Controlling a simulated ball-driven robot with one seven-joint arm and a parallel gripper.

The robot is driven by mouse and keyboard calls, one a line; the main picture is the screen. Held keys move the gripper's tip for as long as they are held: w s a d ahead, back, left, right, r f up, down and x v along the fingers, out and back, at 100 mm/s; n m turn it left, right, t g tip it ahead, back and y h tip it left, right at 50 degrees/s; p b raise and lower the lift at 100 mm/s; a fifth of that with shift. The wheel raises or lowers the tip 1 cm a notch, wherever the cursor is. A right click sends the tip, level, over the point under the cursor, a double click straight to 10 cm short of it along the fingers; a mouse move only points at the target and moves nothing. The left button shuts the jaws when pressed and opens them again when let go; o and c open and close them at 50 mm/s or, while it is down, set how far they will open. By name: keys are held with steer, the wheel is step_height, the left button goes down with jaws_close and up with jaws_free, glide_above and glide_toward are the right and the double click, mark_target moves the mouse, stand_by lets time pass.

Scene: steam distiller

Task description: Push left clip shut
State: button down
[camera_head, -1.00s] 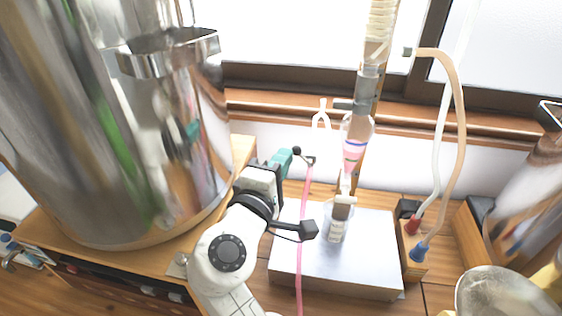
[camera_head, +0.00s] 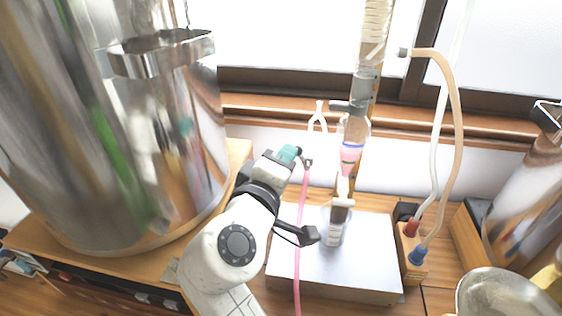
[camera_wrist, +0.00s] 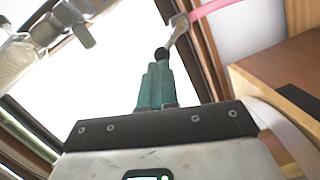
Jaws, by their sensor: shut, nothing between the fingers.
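A small metal clip (camera_head: 308,161) with a black ball-ended lever sits on the pink tube (camera_head: 303,190), right of my gripper in the head view. In the wrist view the clip (camera_wrist: 180,28) is beyond the fingertips, and its black ball (camera_wrist: 161,54) is right at them. My gripper (camera_head: 290,153) has teal fingers held together, with nothing between them. In the wrist view the fingers (camera_wrist: 155,72) point at the ball and look in contact or very close; I cannot tell which.
A large shiny steel vessel (camera_head: 110,130) stands left of my arm. A glass column with pink liquid (camera_head: 350,155) rises above a metal box (camera_head: 350,265) on the right. White and tan hoses (camera_head: 455,110) hang further right. A window is behind.

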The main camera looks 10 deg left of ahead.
steer(key=shift+d+r+m+g+y+b, duration=0.2)
steer(key=shift+d+m, duration=0.3)
steer(key=shift+m, duration=0.4)
steer(key=shift+d+r+m+g+y+b, duration=0.2)
steer(key=shift+d+m, duration=0.25)
steer(key=shift+m, duration=0.45)
steer(key=shift+d+r+m+g+y+b, duration=0.1)
steer(key=shift+d+r+m+y+b, duration=0.15)
steer(key=shift+d+m, duration=0.45)
steer(key=d+m, duration=0.1)
steer(key=m, duration=0.1)
steer(key=d+m+y+b, duration=0.1)
steer(key=m, duration=0.2)
steer(key=shift+s+d+f, duration=0.1)
steer(key=shift+d+f, duration=0.1)
